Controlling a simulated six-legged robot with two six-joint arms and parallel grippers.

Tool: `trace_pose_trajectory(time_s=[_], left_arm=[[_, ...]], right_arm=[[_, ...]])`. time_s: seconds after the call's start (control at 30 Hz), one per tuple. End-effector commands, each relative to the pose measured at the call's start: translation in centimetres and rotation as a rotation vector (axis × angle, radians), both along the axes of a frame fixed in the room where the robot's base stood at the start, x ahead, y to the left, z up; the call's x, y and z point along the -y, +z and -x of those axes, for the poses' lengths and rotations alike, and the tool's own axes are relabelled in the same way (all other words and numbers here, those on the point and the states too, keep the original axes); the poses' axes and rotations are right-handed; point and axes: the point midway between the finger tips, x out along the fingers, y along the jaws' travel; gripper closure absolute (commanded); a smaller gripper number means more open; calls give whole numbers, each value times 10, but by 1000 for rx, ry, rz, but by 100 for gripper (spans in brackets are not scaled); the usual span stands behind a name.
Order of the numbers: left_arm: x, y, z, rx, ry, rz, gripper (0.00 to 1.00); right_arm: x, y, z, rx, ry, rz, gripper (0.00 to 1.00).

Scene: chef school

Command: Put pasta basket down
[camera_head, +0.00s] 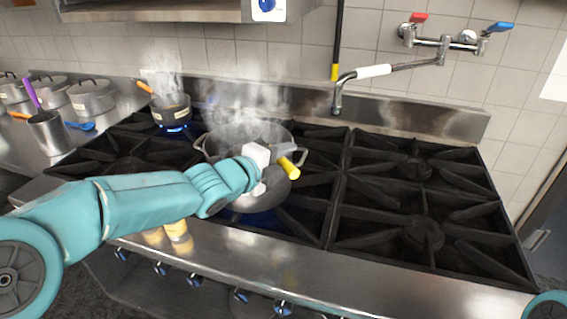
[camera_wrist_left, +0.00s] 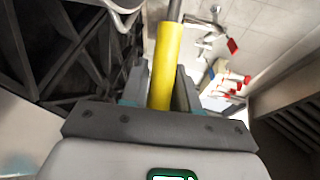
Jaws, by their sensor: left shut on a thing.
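My left gripper (camera_head: 272,158) is over the right side of a large steaming metal pot (camera_head: 215,145) on the stove. It is shut on the yellow handle (camera_head: 289,168) of the pasta basket; the handle's end sticks out to the lower right of the jaws. In the left wrist view, the same yellow handle (camera_wrist_left: 168,65) stands between the two fingers (camera_wrist_left: 162,85), with a thin grey rod beyond it. The basket itself is not clearly visible; my gripper and steam cover part of the pot. My right gripper is not in view.
A small steaming saucepan (camera_head: 171,110) sits on a lit back-left burner. The right burner grates (camera_head: 425,215) are bare. A tap (camera_head: 375,70) reaches over the stove's back. Lidded pots (camera_head: 92,97) and a utensil holder (camera_head: 48,132) stand at left.

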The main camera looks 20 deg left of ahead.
Motion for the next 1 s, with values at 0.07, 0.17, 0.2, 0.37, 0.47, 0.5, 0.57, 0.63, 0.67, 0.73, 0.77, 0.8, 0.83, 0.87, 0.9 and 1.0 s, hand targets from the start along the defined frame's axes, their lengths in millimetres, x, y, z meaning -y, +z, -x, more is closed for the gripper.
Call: trace_pose_trajectory(time_s=[0.07,0.17,0.2,0.37,0.47,0.5,0.57,0.63,0.67,0.73,0.77,0.8,0.83,0.87,0.9,1.0], left_arm=[[0,1,0,5,-1,-2,100],[0,1,0,5,-1,-2,100],[0,1,0,5,-1,-2,100],[0,-3,0,5,-1,-2,100],[0,-3,0,1,0,0,45],[0,-3,0,1,0,0,45],[0,-3,0,1,0,0,45],[0,-3,0,1,0,0,45],[0,-3,0,1,0,0,45],[0,-2,0,1,0,0,45],[0,-1,0,1,0,0,45],[0,2,0,1,0,0,45],[-1,3,1,1,0,0,45],[-3,2,5,1,1,-1,45],[-6,3,11,3,1,-1,45],[-15,7,31,3,2,-1,45]], right_arm=[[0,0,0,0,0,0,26],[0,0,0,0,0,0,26],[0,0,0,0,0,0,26],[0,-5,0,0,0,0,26],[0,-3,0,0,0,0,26],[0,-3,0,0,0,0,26],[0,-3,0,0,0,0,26],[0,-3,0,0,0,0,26],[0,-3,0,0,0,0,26],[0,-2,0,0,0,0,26],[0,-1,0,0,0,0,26],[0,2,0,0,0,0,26],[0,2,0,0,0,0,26],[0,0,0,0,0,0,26],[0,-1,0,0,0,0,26],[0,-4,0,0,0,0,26]])
